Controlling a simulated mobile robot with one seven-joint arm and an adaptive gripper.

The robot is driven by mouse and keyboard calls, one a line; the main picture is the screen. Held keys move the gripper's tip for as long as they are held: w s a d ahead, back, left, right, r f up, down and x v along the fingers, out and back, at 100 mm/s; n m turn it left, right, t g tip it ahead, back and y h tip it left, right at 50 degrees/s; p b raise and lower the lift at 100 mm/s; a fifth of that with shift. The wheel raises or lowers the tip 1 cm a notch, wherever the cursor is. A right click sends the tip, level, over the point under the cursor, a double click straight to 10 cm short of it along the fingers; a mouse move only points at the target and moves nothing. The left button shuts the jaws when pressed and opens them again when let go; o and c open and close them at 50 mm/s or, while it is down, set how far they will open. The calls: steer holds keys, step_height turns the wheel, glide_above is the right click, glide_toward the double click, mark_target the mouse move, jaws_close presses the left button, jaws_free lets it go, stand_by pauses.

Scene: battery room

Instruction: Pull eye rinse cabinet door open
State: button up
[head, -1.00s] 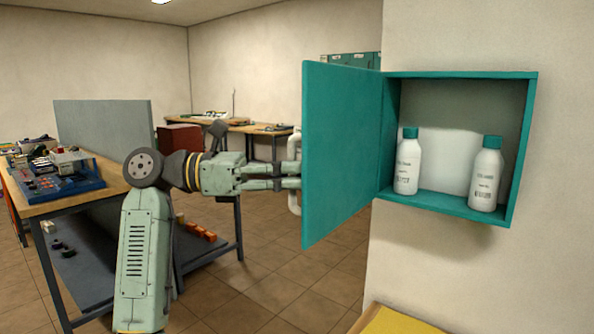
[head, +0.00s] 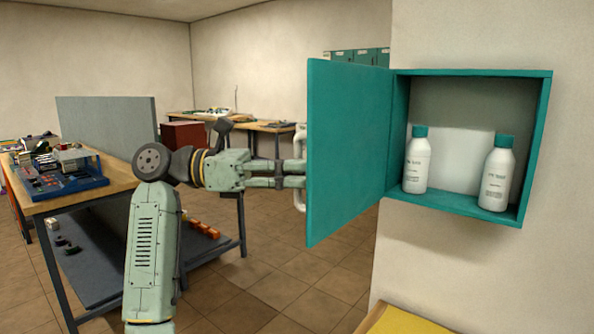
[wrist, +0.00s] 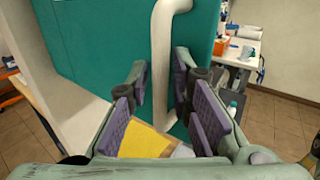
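The teal eye rinse cabinet (head: 455,204) is on the wall at the right, and its door (head: 345,150) stands swung far out to the left. Two white bottles with teal caps, left (head: 417,165) and right (head: 496,178), stand inside. The white door handle (head: 300,140) is on the door's outer face. My gripper (head: 303,175) reaches it from the left. In the wrist view, my gripper's fingertips (wrist: 161,90) close in on both sides of the upright handle bar (wrist: 163,60); the contact itself is partly hidden.
A workbench (head: 90,195) with a blue tray (head: 65,180) and a grey panel (head: 105,130) stands at the left. Another bench (head: 265,127) is at the back. A yellow surface (head: 400,322) lies below the cabinet. The floor (head: 325,270) under the door is clear.

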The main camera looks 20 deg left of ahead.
steer(key=shift+o, duration=0.9)
steer(key=v, duration=1.2)
